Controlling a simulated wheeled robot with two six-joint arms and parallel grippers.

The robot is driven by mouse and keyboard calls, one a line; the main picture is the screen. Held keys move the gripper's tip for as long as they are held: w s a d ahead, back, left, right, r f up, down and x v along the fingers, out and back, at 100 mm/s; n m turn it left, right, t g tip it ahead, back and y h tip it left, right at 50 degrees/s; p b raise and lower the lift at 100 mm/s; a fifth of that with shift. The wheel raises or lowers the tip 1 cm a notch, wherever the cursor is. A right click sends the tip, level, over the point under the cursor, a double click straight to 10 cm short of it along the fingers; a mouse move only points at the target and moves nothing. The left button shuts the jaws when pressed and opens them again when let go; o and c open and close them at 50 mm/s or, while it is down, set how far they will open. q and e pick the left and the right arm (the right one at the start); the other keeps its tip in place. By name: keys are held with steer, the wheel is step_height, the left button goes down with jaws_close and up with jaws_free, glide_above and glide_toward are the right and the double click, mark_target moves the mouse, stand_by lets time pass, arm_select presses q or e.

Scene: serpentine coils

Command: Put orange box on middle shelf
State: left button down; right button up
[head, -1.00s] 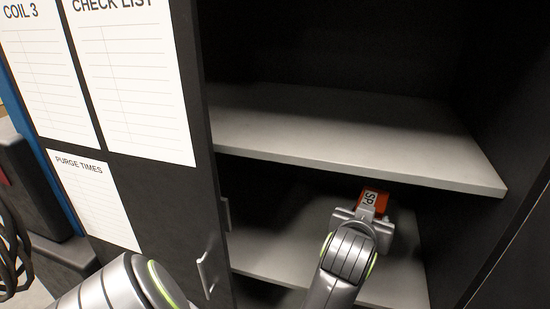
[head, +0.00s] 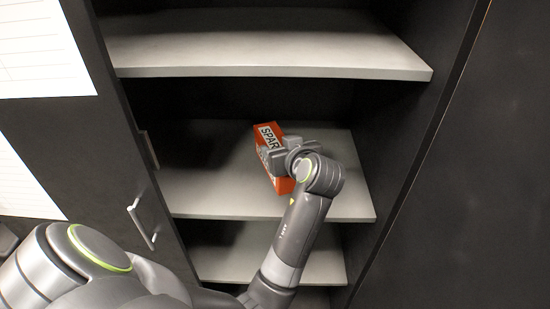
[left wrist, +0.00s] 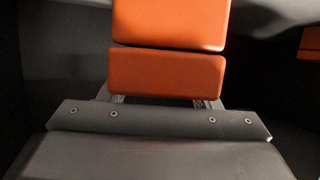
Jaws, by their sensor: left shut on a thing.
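The orange box (head: 270,134), with dark letters on a pale label, is inside the open cabinet, over the shelf (head: 200,195) in the middle of the head view. My left gripper (head: 287,150) is shut on it and partly covers it. The box looks tilted, and I cannot tell whether it touches the shelf. In the left wrist view, the orange box (left wrist: 170,22) fills the top middle, just beyond the gripper (left wrist: 165,98). My right gripper is not in view.
A higher shelf (head: 265,50) spans above, and a lower shelf (head: 270,255) shows below. A dark door with a handle (head: 140,222) stands left, and a dark panel (head: 460,190) right. The shelf around the box looks clear. Another orange patch (left wrist: 311,40) shows at the wrist view's right edge.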

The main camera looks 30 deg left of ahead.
arm_select(q)
steer(key=shift+f, duration=2.35)
steer(key=shift+c, duration=2.3)
jaws_free()
steer(key=shift+f, duration=0.1)
